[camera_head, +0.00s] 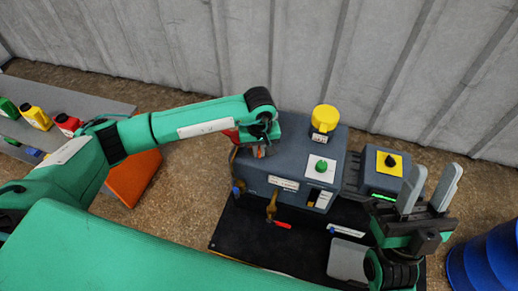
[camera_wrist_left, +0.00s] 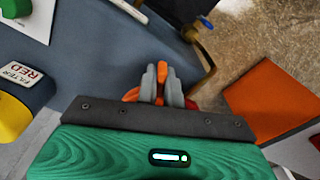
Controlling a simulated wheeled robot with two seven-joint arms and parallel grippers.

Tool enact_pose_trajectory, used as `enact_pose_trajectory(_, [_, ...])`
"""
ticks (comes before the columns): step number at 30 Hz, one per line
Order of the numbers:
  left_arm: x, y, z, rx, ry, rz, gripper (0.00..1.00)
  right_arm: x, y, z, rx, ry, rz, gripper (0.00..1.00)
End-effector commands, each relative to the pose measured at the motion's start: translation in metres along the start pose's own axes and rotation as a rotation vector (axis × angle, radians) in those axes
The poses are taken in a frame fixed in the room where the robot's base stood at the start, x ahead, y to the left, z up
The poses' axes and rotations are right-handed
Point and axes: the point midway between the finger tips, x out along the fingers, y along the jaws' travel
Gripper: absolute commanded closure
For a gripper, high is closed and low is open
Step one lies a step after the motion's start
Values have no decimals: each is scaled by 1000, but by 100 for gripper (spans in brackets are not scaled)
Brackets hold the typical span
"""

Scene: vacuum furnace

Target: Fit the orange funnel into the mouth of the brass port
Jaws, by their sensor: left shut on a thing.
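My left gripper (camera_head: 262,148) is low over the left end of the grey furnace housing (camera_head: 300,165). In the left wrist view its fingers (camera_wrist_left: 157,84) are shut on the orange funnel (camera_wrist_left: 162,73). Part of the funnel shows between and beside the fingers; the rest is hidden. I cannot make out the mouth of the brass port, nor whether the funnel touches it. A brass-coloured fitting (camera_head: 235,184) with a blue handle shows on the housing's left side. My right gripper (camera_head: 428,187) is open and empty at the right, fingers pointing up.
A yellow cap (camera_head: 325,117) and a green knob (camera_head: 321,166) stand on the housing. A smaller box (camera_head: 380,172) with a black knob is to its right. An orange panel (camera_head: 133,178) lies left. Bottles stand on a grey shelf (camera_head: 85,103). A blue drum (camera_head: 485,262) is at lower right.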

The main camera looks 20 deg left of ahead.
Motion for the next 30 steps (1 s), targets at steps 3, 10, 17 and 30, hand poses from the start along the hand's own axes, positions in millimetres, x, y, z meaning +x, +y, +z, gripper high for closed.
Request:
enact_pose_trajectory(3, [0, 0, 0, 0, 0, 0, 100, -1, 0, 2, -2, -6, 0, 64])
enact_pose_trajectory(10, [2, 0, 0, 0, 0, 0, 100, -3, 0, 2, -1, -5, 0, 64])
enact_pose_trajectory(17, [4, 0, 0, 0, 0, 0, 100, -5, 0, 3, -1, -5, 0, 64])
enact_pose_trajectory(30, [6, 0, 0, 0, 0, 0, 66, -7, 0, 4, 0, -5, 0, 64])
